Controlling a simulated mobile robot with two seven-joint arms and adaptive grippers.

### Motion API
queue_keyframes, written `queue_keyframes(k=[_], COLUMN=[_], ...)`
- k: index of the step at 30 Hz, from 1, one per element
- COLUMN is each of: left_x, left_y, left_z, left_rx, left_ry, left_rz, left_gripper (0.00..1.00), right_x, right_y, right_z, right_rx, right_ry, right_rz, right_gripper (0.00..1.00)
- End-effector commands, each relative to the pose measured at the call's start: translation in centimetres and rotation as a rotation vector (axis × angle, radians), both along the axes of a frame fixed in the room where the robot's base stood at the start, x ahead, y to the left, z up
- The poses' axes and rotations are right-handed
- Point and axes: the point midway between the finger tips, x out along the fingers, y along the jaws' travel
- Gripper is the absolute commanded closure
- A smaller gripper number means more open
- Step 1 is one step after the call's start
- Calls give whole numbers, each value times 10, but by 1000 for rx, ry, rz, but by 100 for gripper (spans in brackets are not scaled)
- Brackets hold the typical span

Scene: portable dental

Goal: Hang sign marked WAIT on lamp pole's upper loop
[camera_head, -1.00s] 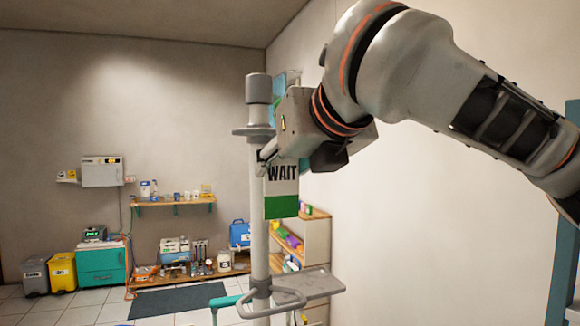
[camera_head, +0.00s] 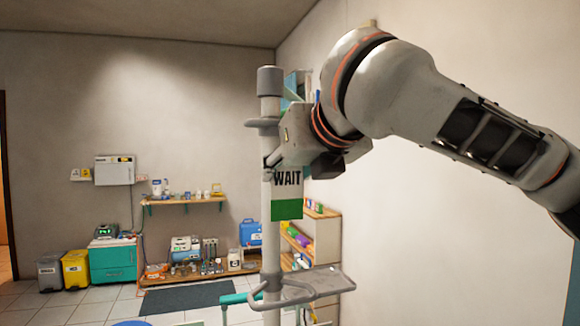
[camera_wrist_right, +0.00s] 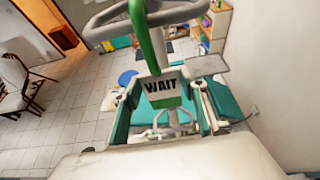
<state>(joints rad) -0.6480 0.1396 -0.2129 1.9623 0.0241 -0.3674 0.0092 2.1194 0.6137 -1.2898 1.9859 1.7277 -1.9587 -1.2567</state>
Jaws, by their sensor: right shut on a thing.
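The WAIT sign (camera_head: 287,195), a white plate with black letters and a green lower band, hangs upright in front of the lamp pole (camera_head: 271,235), below the grey upper loop (camera_head: 262,123). My right gripper (camera_head: 270,161) is shut on the sign's top, close to the pole; its fingertips are partly hidden. In the right wrist view the sign (camera_wrist_right: 161,88) shows between the fingers, with a green strip (camera_wrist_right: 145,38) above it. I cannot tell whether the sign touches the pole or loop. My left gripper is not in view.
A lower grey loop (camera_head: 280,300) and small tray (camera_head: 325,281) jut from the pole below the sign. A shelf unit (camera_head: 323,235) stands behind, along the right wall. Bins (camera_head: 76,270) and a teal cabinet (camera_head: 112,262) stand far left.

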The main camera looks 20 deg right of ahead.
Motion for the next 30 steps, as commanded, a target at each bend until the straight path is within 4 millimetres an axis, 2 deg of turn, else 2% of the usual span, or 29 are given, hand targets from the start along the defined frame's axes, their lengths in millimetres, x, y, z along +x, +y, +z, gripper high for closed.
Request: queue_keyframes(k=[9,10,12,23,26,30], left_x=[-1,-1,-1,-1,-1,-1], left_y=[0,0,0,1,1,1], left_z=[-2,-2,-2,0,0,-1], left_rx=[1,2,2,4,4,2], left_ry=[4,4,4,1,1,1], left_rz=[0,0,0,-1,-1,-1], left_gripper=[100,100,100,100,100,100], right_x=[0,0,0,-2,-10,-31], right_y=[0,0,0,0,-1,-3], right_z=[-1,-1,-1,0,4,14], right_rx=[0,0,0,0,0,-1], right_ry=[0,0,0,0,-2,-5], right_rz=[0,0,0,0,1,1], right_gripper=[79,50,38,38,38,38])
